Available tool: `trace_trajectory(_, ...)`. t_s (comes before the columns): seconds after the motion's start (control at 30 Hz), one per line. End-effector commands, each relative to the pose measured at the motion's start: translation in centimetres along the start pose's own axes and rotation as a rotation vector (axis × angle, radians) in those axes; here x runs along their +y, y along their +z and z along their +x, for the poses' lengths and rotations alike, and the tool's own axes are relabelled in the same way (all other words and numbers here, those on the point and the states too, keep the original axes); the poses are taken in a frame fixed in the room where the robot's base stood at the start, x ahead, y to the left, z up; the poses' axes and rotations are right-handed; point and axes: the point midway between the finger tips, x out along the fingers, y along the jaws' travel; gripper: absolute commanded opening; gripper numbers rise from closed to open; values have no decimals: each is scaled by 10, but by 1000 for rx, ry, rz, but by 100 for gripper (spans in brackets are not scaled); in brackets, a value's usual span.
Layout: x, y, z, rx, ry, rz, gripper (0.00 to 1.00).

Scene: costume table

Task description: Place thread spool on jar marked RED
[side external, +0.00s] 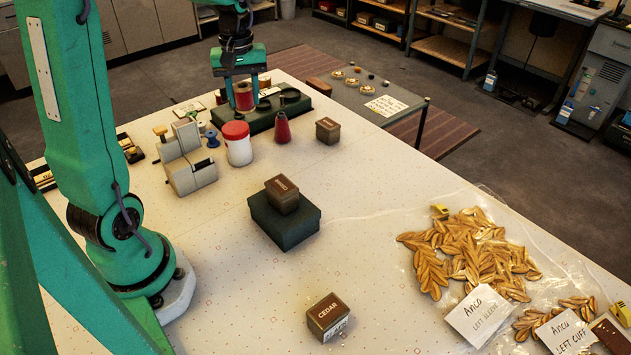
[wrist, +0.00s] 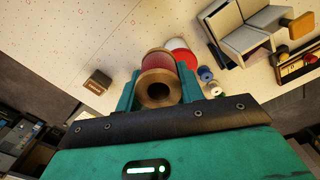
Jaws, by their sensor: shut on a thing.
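My gripper (side external: 242,106) is shut on a thread spool (side external: 244,99) with dark red thread, at the far end of the table. In the wrist view the spool (wrist: 158,80) sits between the two green fingers (wrist: 158,88), its tan round end with a dark hole facing the camera. In the side view it overlaps a dark green tray (side external: 262,124); I cannot tell whether it touches it. A white jar with a red lid (side external: 237,143) stands upright just in front of the tray. In the wrist view the jar (wrist: 177,45) is partly hidden behind the spool. Its marking is unreadable.
A dark red cone (side external: 282,128) stands right of the jar. A grey machine (side external: 186,158) and a small blue spool (side external: 212,139) stand to its left. A brown box (side external: 328,130) is farther right. Another brown box (side external: 282,194) rests on a dark green box (side external: 284,224) mid-table.

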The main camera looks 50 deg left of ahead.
Motion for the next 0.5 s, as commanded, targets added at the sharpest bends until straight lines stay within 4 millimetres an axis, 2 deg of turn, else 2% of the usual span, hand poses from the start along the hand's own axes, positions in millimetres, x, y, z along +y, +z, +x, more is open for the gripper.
trace_trajectory(0.3, -26, -43, 30, -1, 0, -2, 15)
trace_trajectory(0.5, -33, -55, 38, 0, 0, 0, 15)
